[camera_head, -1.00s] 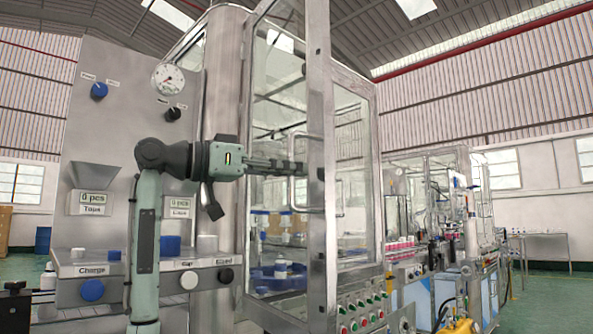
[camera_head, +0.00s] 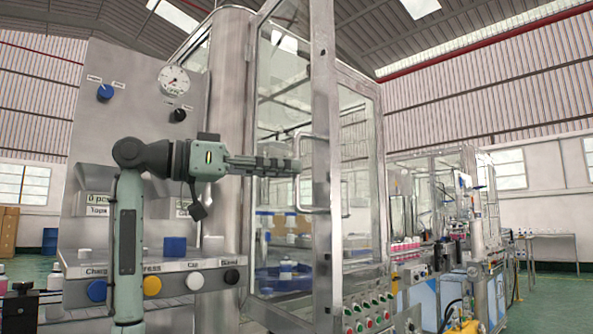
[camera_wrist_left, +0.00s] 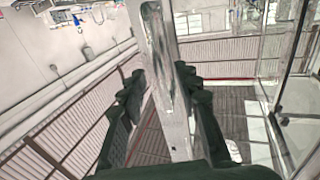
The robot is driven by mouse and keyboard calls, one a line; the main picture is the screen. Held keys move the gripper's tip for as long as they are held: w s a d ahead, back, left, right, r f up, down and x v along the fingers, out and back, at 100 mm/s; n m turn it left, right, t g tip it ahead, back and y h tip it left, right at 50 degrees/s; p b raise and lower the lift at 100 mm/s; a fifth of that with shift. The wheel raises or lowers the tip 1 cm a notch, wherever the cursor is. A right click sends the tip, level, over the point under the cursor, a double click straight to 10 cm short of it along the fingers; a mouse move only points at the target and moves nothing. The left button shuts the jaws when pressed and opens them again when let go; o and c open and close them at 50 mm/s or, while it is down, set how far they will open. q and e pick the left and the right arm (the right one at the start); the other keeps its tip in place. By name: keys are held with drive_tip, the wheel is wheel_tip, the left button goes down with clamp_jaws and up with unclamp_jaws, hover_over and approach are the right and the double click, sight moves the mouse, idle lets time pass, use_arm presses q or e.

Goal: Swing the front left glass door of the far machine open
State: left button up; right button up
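The tall glass cabinet shows its front left glass door (camera_head: 283,110) in a metal frame, with a bow-shaped metal handle (camera_head: 299,190) near its right edge. The door looks at a slant to the cabinet's right side; I cannot tell how far it stands open. My left gripper (camera_head: 298,165) comes in level from the left, fingertips at the handle's upright bar. In the left wrist view, its dark fingers (camera_wrist_left: 160,90) stand apart on both sides of an upright metal part (camera_wrist_left: 176,115); contact is unclear. My right gripper is not in view.
Left of the door stands a steel panel (camera_head: 125,130) with a gauge, knobs and a ledge with coloured buttons. Red and green buttons (camera_head: 368,312) line the cabinet's lower front. A further machine line (camera_head: 440,210) stands at the right, with open floor (camera_head: 560,300) beyond.

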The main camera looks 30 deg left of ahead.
use_arm(q)
drive_tip(key=v, duration=0.8)
drive_tip(key=shift+s, duration=0.2)
drive_tip(key=shift+a, duration=0.1)
